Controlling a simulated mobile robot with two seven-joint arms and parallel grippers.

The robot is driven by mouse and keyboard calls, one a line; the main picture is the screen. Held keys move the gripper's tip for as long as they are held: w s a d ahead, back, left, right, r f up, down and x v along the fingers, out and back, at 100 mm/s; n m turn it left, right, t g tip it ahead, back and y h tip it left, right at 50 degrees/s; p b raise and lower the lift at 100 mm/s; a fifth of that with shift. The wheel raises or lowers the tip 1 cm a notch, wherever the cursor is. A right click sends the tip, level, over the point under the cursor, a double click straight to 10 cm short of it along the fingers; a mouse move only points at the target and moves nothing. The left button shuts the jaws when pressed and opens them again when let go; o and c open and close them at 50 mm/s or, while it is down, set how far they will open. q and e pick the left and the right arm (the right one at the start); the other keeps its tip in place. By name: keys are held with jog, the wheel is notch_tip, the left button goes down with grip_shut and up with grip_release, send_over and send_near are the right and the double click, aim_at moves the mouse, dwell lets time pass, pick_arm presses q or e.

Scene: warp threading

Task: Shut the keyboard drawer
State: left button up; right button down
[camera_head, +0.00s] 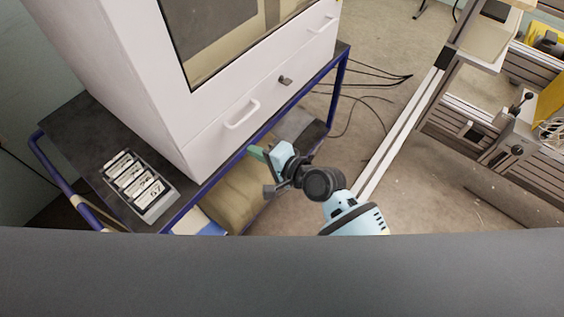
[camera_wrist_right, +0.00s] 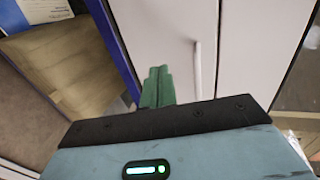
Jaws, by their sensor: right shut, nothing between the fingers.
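The white keyboard drawer front (camera_head: 215,143) is low on a tall white cabinet, with a white bar handle (camera_head: 242,114) and a dark lock (camera_head: 285,80). It looks about flush with the cabinet face; a small gap cannot be told. My right gripper (camera_head: 257,153) is shut and empty, its green fingertips just in front of and below the handle. In the right wrist view the shut green fingers (camera_wrist_right: 157,88) point at the drawer front (camera_wrist_right: 150,35), left of the handle (camera_wrist_right: 197,68). Contact cannot be told. My left gripper is not in view.
The cabinet (camera_head: 130,75) stands on a blue-framed cart (camera_head: 338,88) with a dark top. A grey tray of labelled blocks (camera_head: 165,202) lies on the cart at left. Cables (camera_head: 385,85) lie on the floor behind. An aluminium-framed bench (camera_head: 470,140) is at right, with open floor between.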

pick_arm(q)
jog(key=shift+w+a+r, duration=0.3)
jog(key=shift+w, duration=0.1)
pick_arm(e)
jog(key=v, duration=0.6)
jog(key=shift+s+d+r, duration=0.1)
jog(key=shift+d, duration=0.05)
